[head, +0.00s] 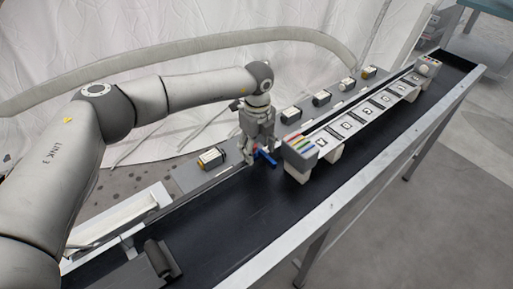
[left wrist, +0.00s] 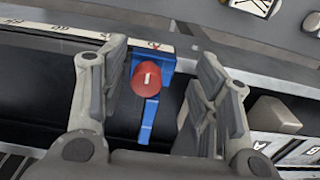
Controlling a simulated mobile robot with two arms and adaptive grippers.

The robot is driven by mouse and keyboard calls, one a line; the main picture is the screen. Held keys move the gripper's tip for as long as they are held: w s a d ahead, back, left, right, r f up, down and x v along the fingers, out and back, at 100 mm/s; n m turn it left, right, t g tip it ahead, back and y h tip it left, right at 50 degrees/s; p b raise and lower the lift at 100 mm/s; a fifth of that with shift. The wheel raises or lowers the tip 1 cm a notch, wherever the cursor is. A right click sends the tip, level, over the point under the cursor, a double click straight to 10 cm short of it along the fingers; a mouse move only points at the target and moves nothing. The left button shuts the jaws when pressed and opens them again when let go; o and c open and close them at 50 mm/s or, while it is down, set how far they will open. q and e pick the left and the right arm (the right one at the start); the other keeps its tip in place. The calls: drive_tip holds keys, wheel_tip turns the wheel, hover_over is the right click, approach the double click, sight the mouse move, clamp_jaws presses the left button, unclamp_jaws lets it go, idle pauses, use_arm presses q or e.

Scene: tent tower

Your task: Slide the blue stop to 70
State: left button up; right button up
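The blue stop (head: 267,157) sits at the conveyor's far side rail, by the left end of the raised label rack. In the left wrist view the blue stop (left wrist: 149,121) has a red knob (left wrist: 146,78) with a white mark, and its blue arm reaches over the black belt. A pale scale strip (left wrist: 60,31) runs along the rail; its numbers are too small to read surely. My left gripper (head: 259,146) is down at the stop. In the left wrist view its fingers (left wrist: 158,80) are apart, one on each side of the knob, with gaps showing. My right gripper is not in view.
A rack with lettered panels (head: 347,126) stands over the belt, right of my left gripper. Several small boxes (head: 322,98) sit along the far ledge. The black belt (head: 240,215) is clear nearer to me. A dark block (head: 162,258) lies at the near left.

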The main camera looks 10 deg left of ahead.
sight(257, 152)
use_arm(q)
wheel_tip(257, 152, up, 12)
idle(0.6)
drive_tip(key=shift+s+f, duration=0.1)
idle(0.4)
